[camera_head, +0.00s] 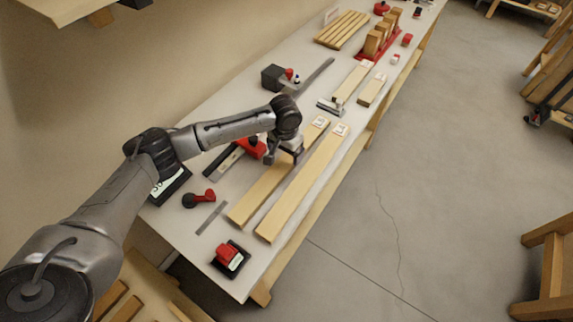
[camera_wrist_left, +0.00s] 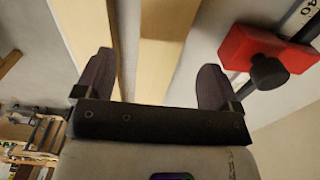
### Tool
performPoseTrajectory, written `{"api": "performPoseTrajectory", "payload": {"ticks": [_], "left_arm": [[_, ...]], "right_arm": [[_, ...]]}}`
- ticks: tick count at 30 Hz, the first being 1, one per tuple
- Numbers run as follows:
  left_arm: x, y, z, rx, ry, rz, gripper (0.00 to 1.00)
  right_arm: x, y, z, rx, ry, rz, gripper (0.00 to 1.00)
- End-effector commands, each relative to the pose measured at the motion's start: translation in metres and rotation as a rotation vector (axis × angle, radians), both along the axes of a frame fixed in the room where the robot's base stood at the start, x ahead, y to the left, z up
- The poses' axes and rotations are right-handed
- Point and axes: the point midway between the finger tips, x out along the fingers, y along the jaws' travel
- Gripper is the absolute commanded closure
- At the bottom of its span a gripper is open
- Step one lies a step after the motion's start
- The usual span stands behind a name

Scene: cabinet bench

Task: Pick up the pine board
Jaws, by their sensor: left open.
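Two long pale wooden boards with small white labels lie side by side on the bench; I cannot read which is the pine board. The left board (camera_head: 257,193) and the right board (camera_head: 304,187) are a narrow gap apart. My left gripper (camera_head: 284,157) is open and empty over the far half of the left board. In the left wrist view, the left board (camera_wrist_left: 165,50) runs between the spread fingers (camera_wrist_left: 154,80) of my left gripper, and the right board (camera_wrist_left: 84,30) lies outside them. Whether the fingertips touch anything is unclear. My right gripper is not in view.
A red-and-black clamp (camera_head: 252,146) lies just left of my left gripper and shows in the wrist view (camera_wrist_left: 262,55). A red tool on a black pad (camera_head: 229,258) sits at the near end. More boards (camera_head: 352,80) and a slatted wooden piece (camera_head: 342,29) lie farther back.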

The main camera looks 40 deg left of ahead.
Motion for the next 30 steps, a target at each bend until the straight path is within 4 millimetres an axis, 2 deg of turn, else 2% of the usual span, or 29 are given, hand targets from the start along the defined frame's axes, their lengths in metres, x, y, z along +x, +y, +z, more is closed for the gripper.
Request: {"api": "performPoseTrajectory", "payload": {"ticks": [8, 18, 30], "left_arm": [[0.000, 0.000, -0.015, 0.000, 0.000, -0.001, 0.12], [0.003, 0.003, -0.056, 0.001, 0.001, -0.001, 0.12], [0.003, 0.003, -0.064, 0.001, -0.001, -0.002, 0.13]], "right_arm": [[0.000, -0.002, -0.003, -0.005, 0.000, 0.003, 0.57], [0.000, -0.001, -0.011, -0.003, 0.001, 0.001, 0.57], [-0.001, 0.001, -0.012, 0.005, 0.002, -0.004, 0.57]]}}
